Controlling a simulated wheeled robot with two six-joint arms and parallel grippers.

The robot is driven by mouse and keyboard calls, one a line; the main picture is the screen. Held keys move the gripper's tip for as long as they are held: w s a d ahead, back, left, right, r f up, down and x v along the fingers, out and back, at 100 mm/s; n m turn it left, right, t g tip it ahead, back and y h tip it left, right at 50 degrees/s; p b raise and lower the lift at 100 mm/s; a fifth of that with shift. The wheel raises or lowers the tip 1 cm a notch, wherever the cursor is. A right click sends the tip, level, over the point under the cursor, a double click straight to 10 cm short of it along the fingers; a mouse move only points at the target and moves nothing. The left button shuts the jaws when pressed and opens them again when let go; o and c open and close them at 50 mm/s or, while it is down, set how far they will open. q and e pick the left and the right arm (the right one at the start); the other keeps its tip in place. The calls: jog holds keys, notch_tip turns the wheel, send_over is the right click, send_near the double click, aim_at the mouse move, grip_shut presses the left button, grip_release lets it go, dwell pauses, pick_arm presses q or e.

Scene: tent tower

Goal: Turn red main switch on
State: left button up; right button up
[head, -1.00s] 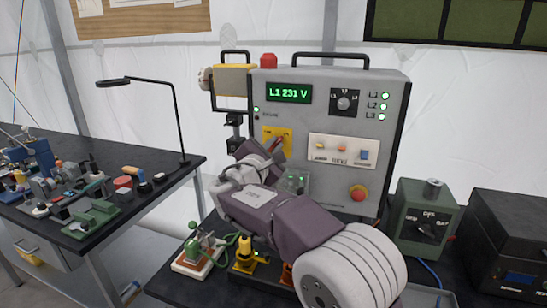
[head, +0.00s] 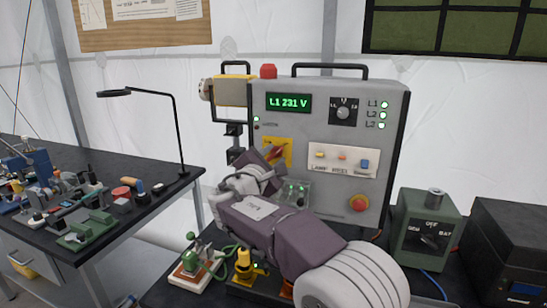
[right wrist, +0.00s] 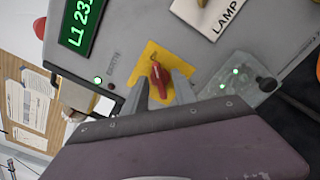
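The red main switch handle (head: 274,153) sits on a yellow plate (head: 286,145) on the front of the grey panel (head: 230,130). My right gripper (head: 268,160) is at the switch and hides part of it in the head view. In the right wrist view, the red handle (right wrist: 158,80) lies between the two grey fingers of my right gripper (right wrist: 160,86). The fingers look apart, with a gap beside the handle, and I see no clear grip. The display (head: 289,102) reads L1 231 V. My left gripper is not in view.
A red mushroom button (head: 359,203) and a lamp switch plate (head: 343,160) are on the same panel. A green box (head: 426,230) stands to its right. A cluttered black table (head: 140,205) with a desk lamp (head: 176,130) is at left.

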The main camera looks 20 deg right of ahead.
jog(key=v, duration=0.9)
jog(key=shift+b, duration=0.45)
